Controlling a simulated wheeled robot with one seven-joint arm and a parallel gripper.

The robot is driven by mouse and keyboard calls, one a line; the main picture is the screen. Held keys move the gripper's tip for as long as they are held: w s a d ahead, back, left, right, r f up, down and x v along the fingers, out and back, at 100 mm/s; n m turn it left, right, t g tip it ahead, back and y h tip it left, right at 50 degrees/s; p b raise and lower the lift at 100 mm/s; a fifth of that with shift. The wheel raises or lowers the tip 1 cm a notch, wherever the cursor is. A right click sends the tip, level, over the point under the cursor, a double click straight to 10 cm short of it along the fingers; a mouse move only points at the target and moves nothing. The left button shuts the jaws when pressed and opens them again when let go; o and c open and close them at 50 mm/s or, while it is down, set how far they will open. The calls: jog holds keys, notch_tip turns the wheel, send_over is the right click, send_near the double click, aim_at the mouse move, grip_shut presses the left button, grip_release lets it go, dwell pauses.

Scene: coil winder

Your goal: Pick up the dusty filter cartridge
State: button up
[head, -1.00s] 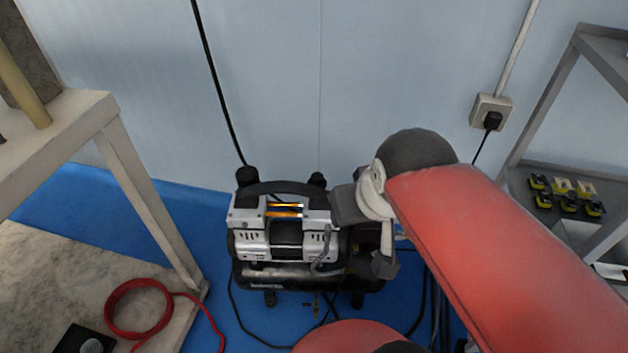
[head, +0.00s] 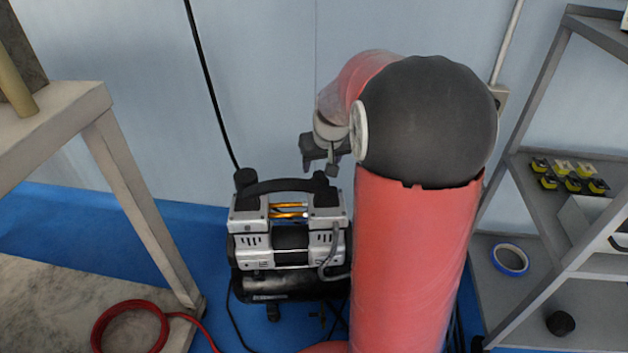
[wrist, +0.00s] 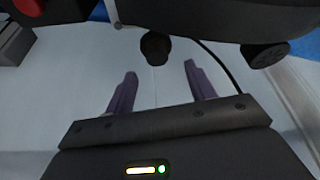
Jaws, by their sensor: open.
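Two dark round filter housings stand on top of the air compressor, a left one (head: 245,178) and a right one (head: 319,181). I cannot tell which is the dusty filter cartridge. My gripper (head: 334,166) is open and empty, just above and behind the right one in the head view. In the wrist view the purple fingers (wrist: 160,70) stand apart. One dark brownish cylinder (wrist: 155,47) lies beyond the fingertips, roughly in line with the gap. Another dark round piece (wrist: 265,55) is at the upper right.
The silver and black compressor (head: 290,245) stands on the blue floor by the wall. A workbench (head: 140,200) is at left, with a red hose (head: 130,308) below. A grey shelf (head: 510,270) at right holds blue tape (head: 510,259). A black cable (head: 208,90) hangs along the wall.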

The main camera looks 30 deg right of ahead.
aim_at(320, 176)
jog(key=x, duration=0.2)
jog(key=b+x, duration=0.1)
jog(key=x, duration=0.2)
jog(key=shift+s+d+f, duration=0.15)
jog(key=shift+d+f, duration=0.05)
jog(key=shift+f, duration=0.15)
jog(key=c, duration=1)
